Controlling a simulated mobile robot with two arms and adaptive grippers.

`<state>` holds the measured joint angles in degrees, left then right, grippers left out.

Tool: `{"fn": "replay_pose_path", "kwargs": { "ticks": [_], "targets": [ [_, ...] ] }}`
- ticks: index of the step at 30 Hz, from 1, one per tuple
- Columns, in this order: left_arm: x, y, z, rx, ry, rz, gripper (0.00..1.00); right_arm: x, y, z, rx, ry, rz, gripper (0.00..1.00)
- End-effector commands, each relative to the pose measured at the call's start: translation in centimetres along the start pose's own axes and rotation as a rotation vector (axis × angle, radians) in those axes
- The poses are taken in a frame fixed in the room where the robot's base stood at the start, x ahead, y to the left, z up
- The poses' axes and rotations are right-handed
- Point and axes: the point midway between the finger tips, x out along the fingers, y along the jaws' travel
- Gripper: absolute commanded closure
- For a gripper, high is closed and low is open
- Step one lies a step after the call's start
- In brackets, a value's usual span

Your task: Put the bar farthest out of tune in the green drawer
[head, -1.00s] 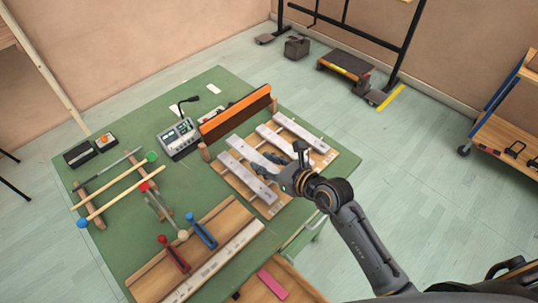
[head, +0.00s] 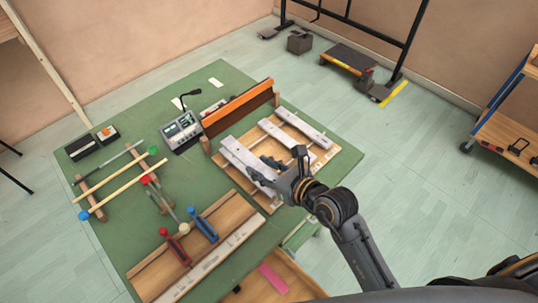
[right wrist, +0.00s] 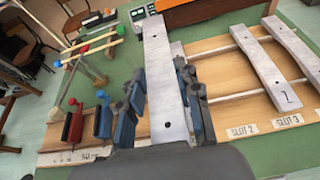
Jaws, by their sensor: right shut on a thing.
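My right gripper (head: 272,172) is shut on a pale grey metal bar (right wrist: 163,60), with one finger on each side of it in the right wrist view (right wrist: 160,80). The bar also shows in the head view (head: 237,156), over the near left part of the wooden bar frame (head: 268,203). Another bar (right wrist: 179,55) shows partly behind it. Two more bars, a middle one (head: 285,138) and a far one (head: 303,128), rest on the frame. A light green part (head: 301,233) shows at the table's near edge; I cannot tell whether it is the green drawer. My left gripper is not in view.
The green table (head: 140,225) also holds a grey meter (head: 181,131), an orange-topped board (head: 238,107), mallets and a wooden tray (head: 170,270) with red and blue handled tools. An open wooden compartment with a pink strip (head: 272,279) is at the near edge.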

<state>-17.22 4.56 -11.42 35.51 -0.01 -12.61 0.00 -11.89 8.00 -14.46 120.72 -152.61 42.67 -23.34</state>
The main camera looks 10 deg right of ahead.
Motion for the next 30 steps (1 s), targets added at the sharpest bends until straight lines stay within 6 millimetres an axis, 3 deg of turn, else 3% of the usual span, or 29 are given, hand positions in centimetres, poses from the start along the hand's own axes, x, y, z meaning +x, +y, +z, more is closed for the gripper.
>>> {"fn": "replay_pose_path", "kwargs": {
  "ticks": [11,18,23,30],
  "targets": [
    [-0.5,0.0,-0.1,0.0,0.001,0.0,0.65,5.9,-7.6,-1.6,-0.004,0.002,-0.005,1.0],
    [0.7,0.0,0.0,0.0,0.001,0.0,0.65,8.8,-9.9,-4.7,-0.001,0.0,-0.003,1.0],
    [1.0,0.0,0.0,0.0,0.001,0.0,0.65,9.6,-10.4,-5.4,-0.001,0.0,-0.001,1.0],
    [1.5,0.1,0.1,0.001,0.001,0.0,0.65,11.2,-11.2,-8.0,0.001,0.001,-0.001,1.0]
  ]
}}
